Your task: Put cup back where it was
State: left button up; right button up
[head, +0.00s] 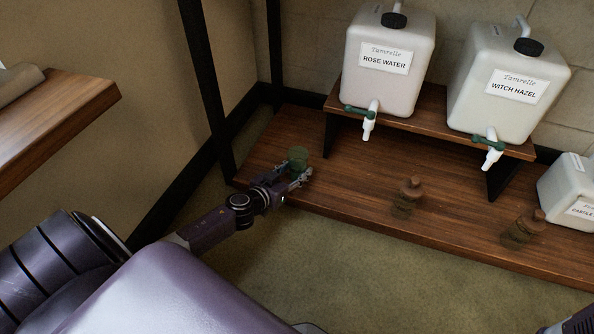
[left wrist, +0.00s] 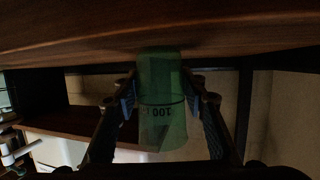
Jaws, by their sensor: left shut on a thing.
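The cup (head: 298,155) is small, green and see-through. In the head view it is at the left end of the low wooden shelf, left of the rose water container. My left gripper (head: 300,178) is shut on it. In the left wrist view the cup (left wrist: 162,112) is between the two fingers, with an upside-down "100" mark on its side. Its end meets the edge of the wooden board there; I cannot tell whether it rests on it or hangs just above. My right gripper is not in view.
The rose water container (head: 388,65) and witch hazel container (head: 505,85) stand on a riser with taps in front. Two brown stoppered bottles (head: 408,195) (head: 523,229) stand on the lower shelf (head: 350,190). Another white container (head: 570,190) is at right. A dark post (head: 205,80) stands left of the shelf.

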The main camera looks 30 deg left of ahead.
pick_arm(q)
jog(key=shift+f, duration=0.25)
jog(key=o, duration=1.4)
jog(key=shift+s+r+p, duration=0.25)
jog(key=shift+r+p, duration=0.05)
jog(key=shift+r, duration=0.05)
jog(key=shift+p+v, duration=2.45)
jog(key=shift+v, duration=3.3)
